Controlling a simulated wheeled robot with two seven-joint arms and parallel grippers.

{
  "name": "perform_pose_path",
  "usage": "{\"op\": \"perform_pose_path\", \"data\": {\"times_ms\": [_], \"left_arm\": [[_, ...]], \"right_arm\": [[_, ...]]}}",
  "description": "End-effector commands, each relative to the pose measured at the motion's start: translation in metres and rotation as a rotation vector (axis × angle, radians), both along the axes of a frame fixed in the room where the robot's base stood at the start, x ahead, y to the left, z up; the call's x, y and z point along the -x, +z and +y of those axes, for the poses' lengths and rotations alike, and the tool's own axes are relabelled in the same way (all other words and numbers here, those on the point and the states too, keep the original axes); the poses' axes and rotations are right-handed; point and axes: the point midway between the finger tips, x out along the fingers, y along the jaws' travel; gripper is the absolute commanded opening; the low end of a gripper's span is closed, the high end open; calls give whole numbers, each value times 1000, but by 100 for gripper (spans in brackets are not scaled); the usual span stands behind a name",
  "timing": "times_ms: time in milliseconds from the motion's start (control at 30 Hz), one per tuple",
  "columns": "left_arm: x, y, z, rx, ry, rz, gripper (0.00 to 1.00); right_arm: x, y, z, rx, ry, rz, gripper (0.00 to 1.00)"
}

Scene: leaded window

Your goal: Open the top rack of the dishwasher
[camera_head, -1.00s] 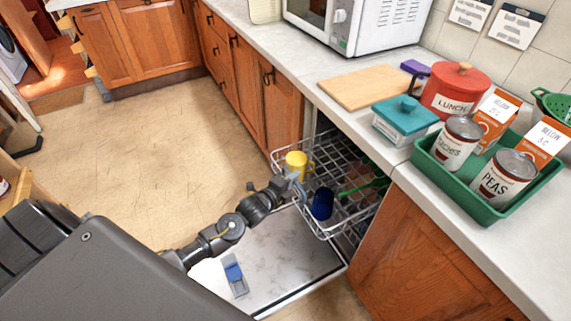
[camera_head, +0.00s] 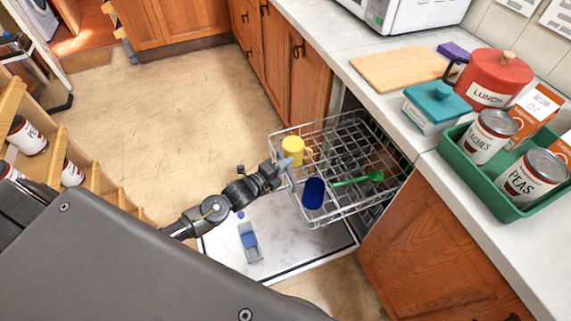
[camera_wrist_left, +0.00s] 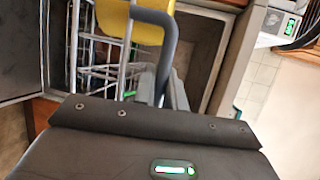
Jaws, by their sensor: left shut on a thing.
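The dishwasher's top rack (camera_head: 350,207) is a white wire basket that stands well out of the dishwasher opening, over the lowered door (camera_head: 290,243). It holds a yellow mug (camera_head: 293,149), a blue cup (camera_head: 313,194) and a green utensil (camera_head: 358,180). My left gripper (camera_head: 284,172) is at the rack's front edge, beside the yellow mug, and is shut on the rack. The left wrist view shows the rack's wires (camera_wrist_left: 95,55) and the yellow mug (camera_wrist_left: 115,20) close by; the fingertips are not clear there. My right gripper is not in view.
The counter above holds a cutting board (camera_head: 400,69), a teal box (camera_head: 436,108), a red lunch pot (camera_head: 492,76) and a green tray (camera_head: 476,178) with cans. A wooden shelf (camera_head: 90,185) with cans stands at left. The floor (camera_head: 180,110) behind the door is clear.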

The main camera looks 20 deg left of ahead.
Motion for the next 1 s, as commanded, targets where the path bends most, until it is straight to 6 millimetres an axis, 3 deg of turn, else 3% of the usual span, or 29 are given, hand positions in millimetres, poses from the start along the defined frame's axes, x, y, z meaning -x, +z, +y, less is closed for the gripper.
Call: {"op": "perform_pose_path", "data": {"times_ms": [67,100,267,633,1000], "left_arm": [[0,0,0,0,0,1,0],[0,0,0,0,0,1,14],[0,0,1,-1,1,1,34],[7,0,4,-2,2,2,34],[71,12,28,-2,0,2,34]], "right_arm": [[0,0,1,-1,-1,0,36],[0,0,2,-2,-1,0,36],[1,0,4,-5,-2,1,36],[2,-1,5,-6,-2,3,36],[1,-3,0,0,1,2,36]]}}
